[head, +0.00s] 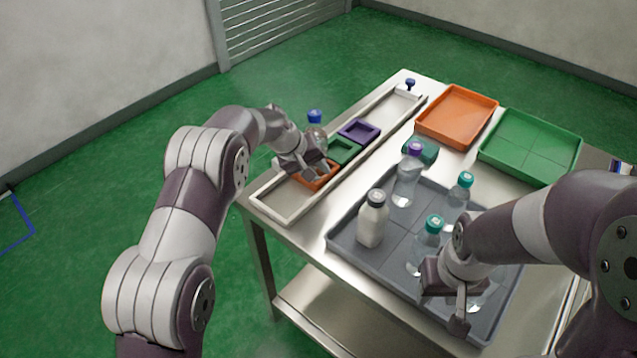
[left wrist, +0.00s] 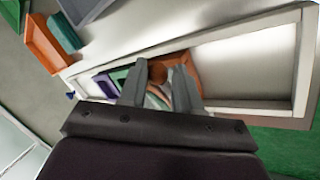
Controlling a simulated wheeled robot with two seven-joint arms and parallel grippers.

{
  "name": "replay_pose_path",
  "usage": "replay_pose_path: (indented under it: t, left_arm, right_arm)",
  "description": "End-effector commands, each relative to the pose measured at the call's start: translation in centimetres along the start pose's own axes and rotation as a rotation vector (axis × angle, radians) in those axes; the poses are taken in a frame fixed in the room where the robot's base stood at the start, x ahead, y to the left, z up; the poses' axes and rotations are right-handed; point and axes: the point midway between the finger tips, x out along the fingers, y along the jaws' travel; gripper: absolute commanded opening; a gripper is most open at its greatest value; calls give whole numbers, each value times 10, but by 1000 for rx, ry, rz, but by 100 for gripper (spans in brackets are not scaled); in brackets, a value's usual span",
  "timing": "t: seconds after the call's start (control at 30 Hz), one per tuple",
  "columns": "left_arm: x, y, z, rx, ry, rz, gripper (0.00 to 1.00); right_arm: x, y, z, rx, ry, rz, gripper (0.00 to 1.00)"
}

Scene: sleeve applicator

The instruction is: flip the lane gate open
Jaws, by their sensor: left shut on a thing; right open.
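The lane (head: 280,208) is a long pale channel along the table's left edge. At its far end is a small white gate piece with a blue knob (head: 410,83), which I take as the lane gate; its exact position is too small to tell. My left gripper (head: 312,168) is low over the near part of the lane, far from the knob. It is shut on what looks like the clear blue-capped bottle (head: 315,118), whose lower part it hides. In the left wrist view the fingers (left wrist: 160,88) close around something see-through. My right gripper (head: 458,310) is open over the grey tray.
Orange (head: 312,180), green (head: 343,151) and purple (head: 359,130) sleeves sit in the lane. The grey tray (head: 345,243) holds a white bottle (head: 373,222) and several clear bottles. An orange tray (head: 457,115) and a green tray (head: 530,147) stand at the back right.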

Motion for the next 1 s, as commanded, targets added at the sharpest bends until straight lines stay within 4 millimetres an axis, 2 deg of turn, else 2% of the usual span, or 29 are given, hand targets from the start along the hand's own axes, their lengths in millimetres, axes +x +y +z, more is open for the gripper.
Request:
replay_pose_path:
  t: [0.03,0.07,0.1,0.2,0.33,0.67,0.7,0.73,0.77,1.0]
  left_arm:
    - [-19,5,-14,-35,-32,44,0]
    - [-32,9,-18,-57,-66,71,0]
    - [-37,11,-20,-74,-94,89,0]
    - [-41,11,-24,-97,-126,118,0]
    - [-40,9,-26,-110,-144,139,0]
    - [-37,7,-26,-112,-144,142,0]
    - [-37,7,-26,-112,-144,142,44]
    - [-37,7,-26,-112,-145,142,54]
    - [-36,7,-26,-113,-146,141,59]
    - [-35,7,-24,-114,-153,141,59]
  right_arm:
    - [-12,0,-2,0,2,0,43]
    - [-27,0,-4,0,1,0,43]
    - [-41,0,-5,0,2,0,43]
    - [-57,0,-8,0,3,0,43]
    - [-64,0,-8,0,2,0,43]
    - [-61,0,-8,0,2,0,43]
    - [-61,0,-8,0,2,0,43]
    - [-61,0,-8,0,2,0,43]
    - [-61,0,-8,0,2,0,43]
    - [-62,0,-8,0,2,0,43]
